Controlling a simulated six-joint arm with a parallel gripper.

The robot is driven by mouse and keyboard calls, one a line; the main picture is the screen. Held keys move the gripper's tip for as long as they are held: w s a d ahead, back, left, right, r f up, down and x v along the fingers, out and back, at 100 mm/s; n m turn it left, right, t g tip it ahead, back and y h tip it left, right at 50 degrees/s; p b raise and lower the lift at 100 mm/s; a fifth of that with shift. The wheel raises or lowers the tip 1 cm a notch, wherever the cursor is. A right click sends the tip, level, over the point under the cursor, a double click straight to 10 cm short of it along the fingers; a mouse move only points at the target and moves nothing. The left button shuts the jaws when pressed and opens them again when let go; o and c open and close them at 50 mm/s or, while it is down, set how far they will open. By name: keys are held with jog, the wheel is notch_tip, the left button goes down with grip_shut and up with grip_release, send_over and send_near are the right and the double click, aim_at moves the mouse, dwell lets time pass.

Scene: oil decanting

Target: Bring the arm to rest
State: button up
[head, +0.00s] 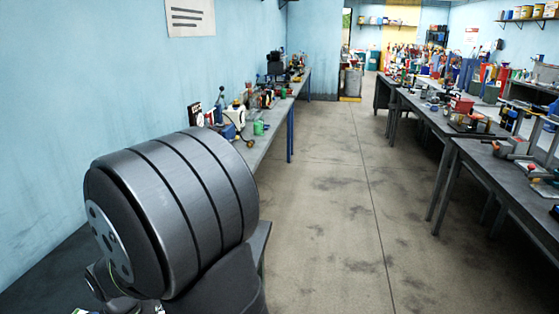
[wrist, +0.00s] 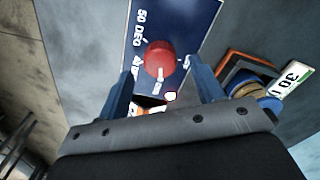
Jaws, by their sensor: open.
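My gripper (wrist: 164,84) shows in the wrist view with its two blue fingers spread apart, so it is open. A red rounded object (wrist: 158,58) with a pale stem-like part shows in the gap between the fingers. It looks apart from both fingers, but its depth is unclear. Behind it is a dark blue panel (wrist: 205,12) with white lettering that reads partly "50 DEG". In the head view a large dark ribbed part of my arm fills the lower left, and my gripper cannot be made out there.
The wrist view shows an orange-edged dark item (wrist: 245,62), a brass and blue round part (wrist: 252,92) and a white "30" plate (wrist: 291,83) at right. In the head view, cluttered benches line the left wall (head: 275,110) and right side (head: 455,125). The floor aisle (head: 325,200) between is clear.

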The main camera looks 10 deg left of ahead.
jog(key=shift+f, duration=1.2)
jog(key=shift+r, duration=0.1)
notch_tip(320, 180, up, 18)
notch_tip(320, 180, down, 18)
jog(key=shift+r, duration=0.1)
jog(key=shift+f+n, duration=0.25)
jog(key=shift+n, duration=0.05)
jog(key=n, duration=0.6)
jog(key=shift+r, duration=0.1)
jog(key=n, duration=0.7)
